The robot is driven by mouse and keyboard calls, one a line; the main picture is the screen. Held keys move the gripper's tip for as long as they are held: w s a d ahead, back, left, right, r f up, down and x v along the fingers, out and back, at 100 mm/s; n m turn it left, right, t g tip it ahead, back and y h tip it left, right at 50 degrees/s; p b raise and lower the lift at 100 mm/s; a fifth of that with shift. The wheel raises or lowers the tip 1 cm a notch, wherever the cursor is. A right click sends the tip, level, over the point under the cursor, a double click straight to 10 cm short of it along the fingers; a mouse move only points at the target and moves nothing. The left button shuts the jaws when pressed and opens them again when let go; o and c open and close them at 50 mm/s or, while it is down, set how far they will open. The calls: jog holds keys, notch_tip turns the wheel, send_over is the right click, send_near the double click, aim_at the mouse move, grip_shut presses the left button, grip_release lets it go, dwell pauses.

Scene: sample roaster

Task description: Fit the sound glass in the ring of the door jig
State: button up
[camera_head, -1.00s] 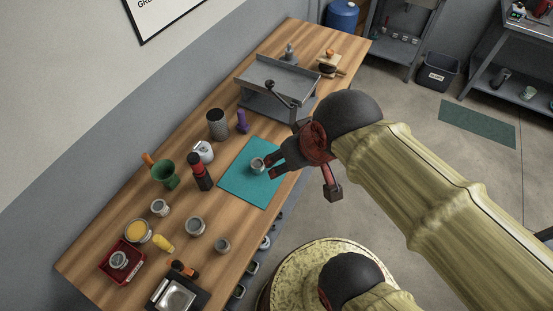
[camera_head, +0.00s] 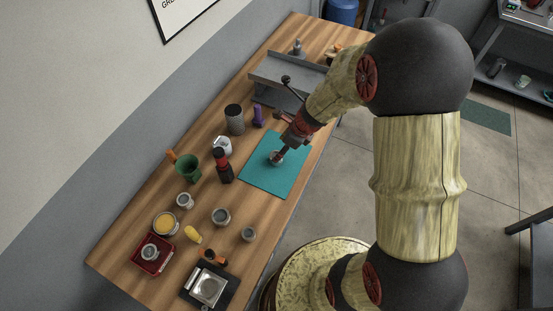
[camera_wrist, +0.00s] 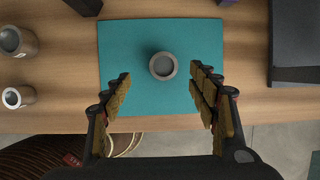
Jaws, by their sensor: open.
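A small grey round cup-like piece (camera_head: 276,158) with a pale rim stands upright on the teal mat (camera_head: 262,182). My gripper (camera_head: 283,152) points down over it. In the wrist view, my gripper (camera_wrist: 161,82) is open, and the grey piece (camera_wrist: 163,66) appears between and slightly beyond the fingertips, with a gap on both sides. I cannot tell which is the sound glass or which the door jig.
A grey metal stand (camera_head: 270,90) with a lever is behind the mat. A dark canister (camera_head: 235,120), purple item (camera_head: 258,116), red-and-black bottle (camera_head: 222,168) and green cup (camera_head: 188,168) stand left of it. A black-and-silver square device (camera_head: 208,287) lies at the front. The mat is otherwise clear.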

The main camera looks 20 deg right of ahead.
jog(key=w+f+b, duration=0.1)
jog(key=f, duration=0.1)
jog(key=f+m+b, duration=0.1)
jog(key=f, duration=0.2)
jog(key=w+a+f+m+b, duration=0.1)
jog(key=f, duration=0.1)
jog(key=shift+w+a+f, duration=0.1)
jog(key=shift+w+f, duration=0.05)
jog(key=shift+w, duration=0.2)
jog(key=c, duration=0.3)
jog(key=c, duration=1.1)
